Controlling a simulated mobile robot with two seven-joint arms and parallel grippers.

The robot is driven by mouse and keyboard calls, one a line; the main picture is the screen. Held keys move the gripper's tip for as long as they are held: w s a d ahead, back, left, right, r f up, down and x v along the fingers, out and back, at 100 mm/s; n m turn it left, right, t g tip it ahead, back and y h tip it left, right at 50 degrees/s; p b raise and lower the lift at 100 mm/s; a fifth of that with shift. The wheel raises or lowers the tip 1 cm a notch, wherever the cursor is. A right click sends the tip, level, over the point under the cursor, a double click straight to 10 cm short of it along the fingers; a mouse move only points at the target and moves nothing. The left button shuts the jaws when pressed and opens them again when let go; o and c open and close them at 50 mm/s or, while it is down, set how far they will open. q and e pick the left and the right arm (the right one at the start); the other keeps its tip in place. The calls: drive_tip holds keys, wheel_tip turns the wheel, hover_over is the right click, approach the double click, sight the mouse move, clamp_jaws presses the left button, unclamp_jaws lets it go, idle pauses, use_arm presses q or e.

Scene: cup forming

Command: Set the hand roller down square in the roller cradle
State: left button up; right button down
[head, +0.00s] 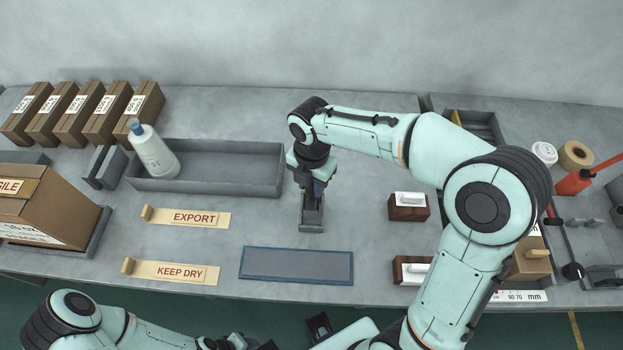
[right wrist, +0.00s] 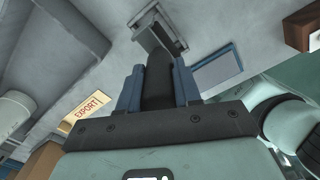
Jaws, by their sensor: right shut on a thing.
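My right gripper (head: 318,187) points down over the grey roller cradle (head: 312,222) near the middle of the table. In the right wrist view, the gripper (right wrist: 158,88) is shut on the dark hand roller (right wrist: 158,75), which shows between its two blue-grey fingers. The cradle (right wrist: 150,32) shows just beyond the roller there, as a narrow grey trough. The gripper hides most of the roller in the head view, and I cannot tell whether it touches the cradle. My left arm lies low at the bottom edge; its jaws are not clear.
A long grey tray (head: 220,188) with a white bottle (head: 153,152) stands left of the cradle. A blue-edged plate (head: 297,265) lies in front. EXPORT (head: 190,217) and KEEP DRY (head: 175,272) strips lie left. A wooden-based stamp (head: 408,211) stands right.

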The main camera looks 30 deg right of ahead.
use_arm(q)
drive_tip(key=shift+s+f+b, duration=0.3)
drive_tip(key=shift+f+b, duration=0.2)
drive_tip(key=shift+f, duration=0.15)
drive_tip(key=shift+s+f+b, duration=0.3)
drive_tip(key=shift+f+b, duration=0.2)
drive_tip(key=shift+f, duration=0.15)
use_arm(e)
drive_tip(key=shift+f, duration=2.15)
drive_tip(key=shift+f, duration=0.15)
drive_tip(key=c, duration=0.7)
unclamp_jaws()
wheel_tip(320, 180, up, 13)
drive_tip(key=shift+r+p, duration=0.2)
drive_tip(key=shift+p, duration=0.8)
use_arm(q)
drive_tip(key=shift+w+r, duration=0.25)
drive_tip(key=shift+r, duration=0.35)
drive_tip(key=shift+w+r, duration=0.25)
drive_tip(key=shift+r, duration=0.3)
drive_tip(key=shift+s, duration=0.1)
use_arm(e)
drive_tip(key=shift+f, duration=0.1)
